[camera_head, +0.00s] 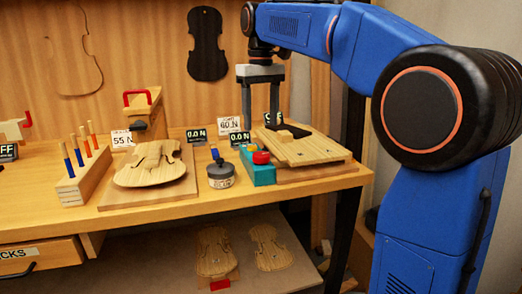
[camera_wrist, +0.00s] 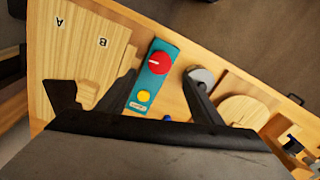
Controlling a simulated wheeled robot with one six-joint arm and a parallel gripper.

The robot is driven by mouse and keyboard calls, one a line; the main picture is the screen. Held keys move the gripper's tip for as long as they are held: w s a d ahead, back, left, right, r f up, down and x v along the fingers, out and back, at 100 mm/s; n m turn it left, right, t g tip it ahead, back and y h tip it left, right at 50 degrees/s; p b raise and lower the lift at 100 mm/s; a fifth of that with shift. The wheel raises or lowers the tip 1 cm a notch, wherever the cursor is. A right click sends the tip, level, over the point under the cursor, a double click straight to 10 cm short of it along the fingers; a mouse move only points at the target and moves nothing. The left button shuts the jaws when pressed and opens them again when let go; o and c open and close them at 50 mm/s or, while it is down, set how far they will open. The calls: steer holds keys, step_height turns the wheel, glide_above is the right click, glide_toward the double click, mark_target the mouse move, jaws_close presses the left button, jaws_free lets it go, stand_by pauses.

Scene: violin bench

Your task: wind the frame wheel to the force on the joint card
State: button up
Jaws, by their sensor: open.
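A teal box (camera_head: 257,165) with a red round knob (camera_head: 261,157) stands on the bench. In the wrist view the teal box (camera_wrist: 147,92) also has a yellow button (camera_wrist: 144,96), and the red knob (camera_wrist: 159,62) has a white mark. I cannot tell for certain whether this knob is the frame wheel. My gripper (camera_head: 259,124) is open and empty, pointing down above the teal box; in the wrist view its fingers straddle it, apparently without contact. A white card (camera_head: 229,125) reads 60 N and another (camera_head: 122,139) reads 55 N. Two dark displays (camera_head: 196,135) (camera_head: 239,138) read 0.0 N.
A wooden plate stack (camera_head: 310,150) lies right of the teal box. A grey round tin (camera_head: 221,174) and a violin body (camera_head: 150,170) on a board lie left. A wooden stand with a red handle (camera_head: 136,97) is behind. A rack of handled tools (camera_head: 83,178) stands farther left.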

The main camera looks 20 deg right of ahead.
mark_target(261, 154)
step_height(261, 154, down, 10)
steer(key=shift+f, duration=0.1)
stand_by(0.4)
steer(key=c, duration=1.1)
steer(key=shift+o, duration=0.2)
